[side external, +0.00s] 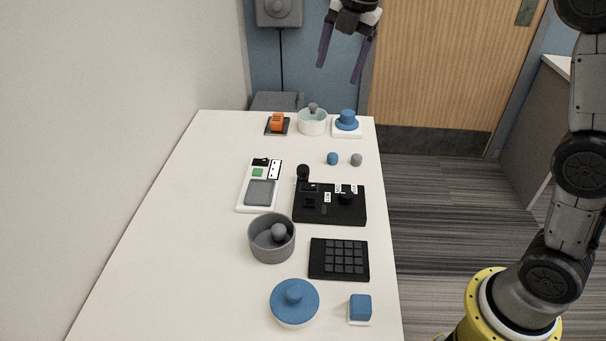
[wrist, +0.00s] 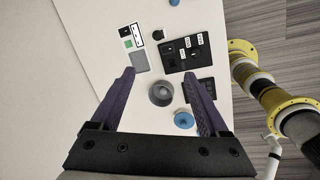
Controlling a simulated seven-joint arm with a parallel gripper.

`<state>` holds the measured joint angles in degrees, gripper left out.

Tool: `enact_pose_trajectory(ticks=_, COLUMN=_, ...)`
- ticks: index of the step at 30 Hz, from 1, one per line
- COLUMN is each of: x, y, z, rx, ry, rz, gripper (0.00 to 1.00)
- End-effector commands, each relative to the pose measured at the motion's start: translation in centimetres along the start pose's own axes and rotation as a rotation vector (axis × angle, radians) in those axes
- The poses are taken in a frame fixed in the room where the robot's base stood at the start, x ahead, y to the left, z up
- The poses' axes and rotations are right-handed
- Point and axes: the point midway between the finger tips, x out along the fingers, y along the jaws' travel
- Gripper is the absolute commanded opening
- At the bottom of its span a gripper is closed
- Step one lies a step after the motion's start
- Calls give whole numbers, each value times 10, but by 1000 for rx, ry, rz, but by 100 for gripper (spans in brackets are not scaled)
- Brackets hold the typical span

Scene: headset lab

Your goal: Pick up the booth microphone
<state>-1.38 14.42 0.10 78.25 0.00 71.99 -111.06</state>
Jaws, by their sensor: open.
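A small black round-headed thing, which looks like the booth microphone (side external: 303,172), stands at the back left corner of a black control panel (side external: 329,213). In the wrist view the same dark round head (wrist: 158,33) shows beside the panel (wrist: 176,61), beyond my fingertips. My gripper (side external: 338,75) has two purple fingers spread apart with nothing between them. It hangs high above the far end of the table, well clear of everything. In the wrist view the open fingers (wrist: 158,77) point towards the table.
A white board (side external: 259,193) lies left of the microphone. A grey bowl (side external: 259,243) with a ball, a keypad (side external: 339,258), a blue-lidded dish (side external: 294,302) and a blue cube (side external: 360,307) are nearer. A pot (side external: 312,123) and other items line the back. The table's left side is clear.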

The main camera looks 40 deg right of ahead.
Motion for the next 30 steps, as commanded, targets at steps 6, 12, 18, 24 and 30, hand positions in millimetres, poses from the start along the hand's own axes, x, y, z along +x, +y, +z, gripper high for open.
enact_pose_trajectory(ticks=6, x=94, y=47, z=13, rx=-130, ry=50, rz=-105, gripper=78)
enact_pose_trajectory(ticks=12, x=170, y=55, z=12, rx=-132, ry=89, rz=-189, gripper=78)
enact_pose_trajectory(ticks=18, x=204, y=46, z=7, rx=-133, ry=112, rz=-241, gripper=78)
enact_pose_trajectory(ticks=24, x=235, y=37, z=3, rx=-132, ry=115, rz=-247, gripper=78)
enact_pose_trajectory(ticks=30, x=269, y=29, z=0, rx=-132, ry=113, rz=-244, gripper=78)
